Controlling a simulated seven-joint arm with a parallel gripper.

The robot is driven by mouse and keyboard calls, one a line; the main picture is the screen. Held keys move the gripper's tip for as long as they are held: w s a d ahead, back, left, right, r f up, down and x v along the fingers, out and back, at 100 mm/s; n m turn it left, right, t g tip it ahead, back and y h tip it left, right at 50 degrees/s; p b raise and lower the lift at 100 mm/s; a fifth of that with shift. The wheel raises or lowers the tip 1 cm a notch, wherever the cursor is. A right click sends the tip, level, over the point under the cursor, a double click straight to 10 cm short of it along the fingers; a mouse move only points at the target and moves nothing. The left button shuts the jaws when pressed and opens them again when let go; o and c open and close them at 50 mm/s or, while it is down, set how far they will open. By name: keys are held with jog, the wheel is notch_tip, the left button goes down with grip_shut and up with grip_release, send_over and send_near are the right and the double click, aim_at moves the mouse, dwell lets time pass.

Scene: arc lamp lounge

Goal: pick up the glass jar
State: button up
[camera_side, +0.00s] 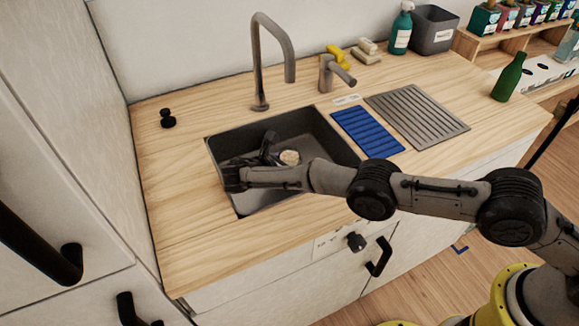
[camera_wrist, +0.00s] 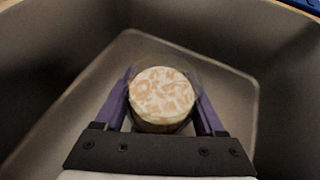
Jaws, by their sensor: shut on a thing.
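The glass jar (camera_wrist: 162,97) has a round lid patterned in cream and pale orange. In the wrist view it sits between the two purple fingers of my gripper (camera_wrist: 163,102), which is shut on it. The jar's clear body is mostly hidden below the lid. In the side view the lid of the jar (camera_side: 289,157) shows inside the grey sink (camera_side: 325,130). My gripper (camera_side: 276,155) is in the sink beside it, partly hidden by my arm. I cannot tell whether the jar touches the sink floor.
The sink walls surround my gripper closely. A tall tap (camera_side: 258,60) stands behind the sink. A blue ribbed mat (camera_side: 367,131) and a grey drying rack (camera_side: 418,113) lie to the right. A green bottle (camera_side: 508,78) stands farther right. The counter left of the sink is mostly clear.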

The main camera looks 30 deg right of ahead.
grip_shut()
jog(key=shift+r, duration=0.1)
